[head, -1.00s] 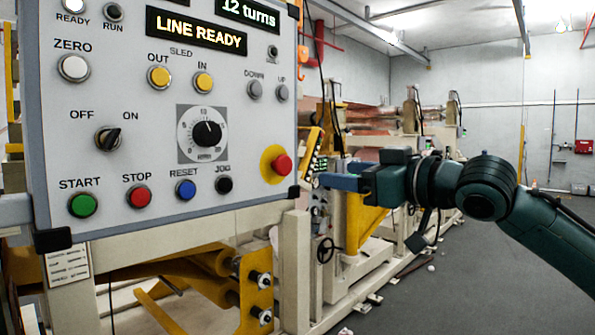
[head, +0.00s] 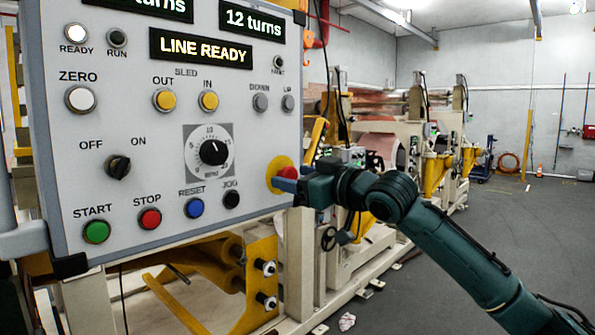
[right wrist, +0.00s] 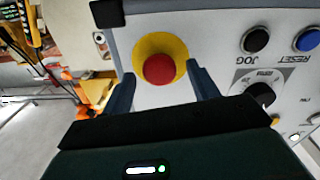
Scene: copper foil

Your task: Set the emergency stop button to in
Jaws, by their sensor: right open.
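The emergency stop button (head: 287,173) is a red mushroom cap on a yellow disc, at the lower right of the grey control panel (head: 120,215). Its cap stands out from the disc in the head view. My right gripper (head: 284,185) is at the button, coming from the right, and partly covers it in the head view. In the right wrist view the button (right wrist: 159,69) sits between the two open, dark blue fingers (right wrist: 161,76), with nothing held. I cannot tell whether a finger touches the cap. My left gripper is not in view.
The JOG button (head: 231,199), RESET button (head: 194,207) and black dial (head: 213,152) are left of the emergency stop. The display (head: 201,48) reads LINE READY. Yellow and cream machinery (head: 262,285) stands below and behind the panel. Open grey floor (head: 500,230) lies to the right.

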